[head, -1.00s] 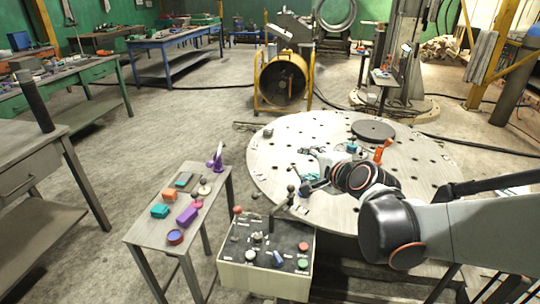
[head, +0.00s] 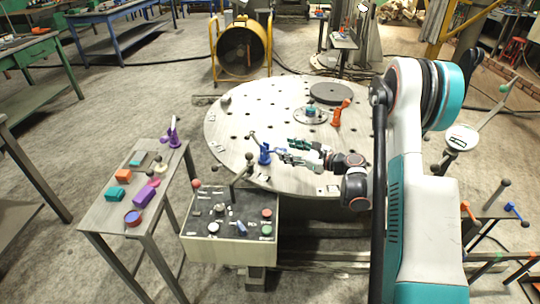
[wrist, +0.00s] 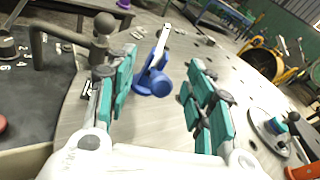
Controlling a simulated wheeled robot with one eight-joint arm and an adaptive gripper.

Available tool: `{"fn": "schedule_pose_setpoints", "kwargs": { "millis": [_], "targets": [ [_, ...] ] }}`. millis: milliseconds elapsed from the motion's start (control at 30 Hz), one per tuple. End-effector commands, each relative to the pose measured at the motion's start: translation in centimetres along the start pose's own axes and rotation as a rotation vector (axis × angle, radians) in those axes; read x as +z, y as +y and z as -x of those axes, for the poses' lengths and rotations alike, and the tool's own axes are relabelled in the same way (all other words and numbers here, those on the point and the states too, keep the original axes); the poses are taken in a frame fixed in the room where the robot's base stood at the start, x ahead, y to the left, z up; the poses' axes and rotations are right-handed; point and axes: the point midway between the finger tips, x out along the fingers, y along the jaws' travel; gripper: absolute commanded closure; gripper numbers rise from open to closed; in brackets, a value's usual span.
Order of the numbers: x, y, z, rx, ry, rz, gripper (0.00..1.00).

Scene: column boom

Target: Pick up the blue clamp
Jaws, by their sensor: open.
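The blue clamp (head: 265,154) stands on the round perforated table (head: 232,110), near its front-left edge. My gripper (head: 293,150) is open, to the right of the clamp in the head view. In the wrist view my gripper (wrist: 160,85) has its teal finger pads spread on both sides, empty, with no visible contact with the clamp.
An orange clamp (head: 338,113) and a small disc with a teal knob (head: 310,113) stand farther back on the table. A control box (head: 222,246) with levers stands in front. A side table (head: 104,212) with colored items and a purple clamp (head: 173,132) is left.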

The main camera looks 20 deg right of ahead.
Motion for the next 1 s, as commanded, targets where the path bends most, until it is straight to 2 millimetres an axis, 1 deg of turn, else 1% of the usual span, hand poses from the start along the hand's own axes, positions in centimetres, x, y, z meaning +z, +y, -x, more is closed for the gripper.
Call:
{"fn": "schedule_pose_setpoints", "kwargs": {
  "millis": [33, 133, 233, 367, 533, 667, 833, 900, 1000],
  "targets": [
    [-1.7, -0.1, 0.1, 0.007, -0.029, -0.04, 0.52],
    [-4.0, 0.1, 0.4, 0.026, -0.088, -0.112, 0.52],
    [-5.7, 0.4, 0.8, 0.042, -0.134, -0.166, 0.52],
    [-7.0, 0.8, 1.2, 0.057, -0.171, -0.207, 0.52],
    [-7.3, 0.9, 1.1, 0.064, -0.187, -0.225, 0.52],
    [-6.8, 0.9, 0.1, 0.066, -0.187, -0.225, 0.52],
    [-6.3, 1.1, -1.6, 0.065, -0.187, -0.224, 0.52],
    [-6.5, 1.3, -3.3, 0.066, -0.187, -0.224, 0.52],
    [-6.3, 1.4, -5.0, 0.066, -0.186, -0.224, 0.52]
  ]
}}
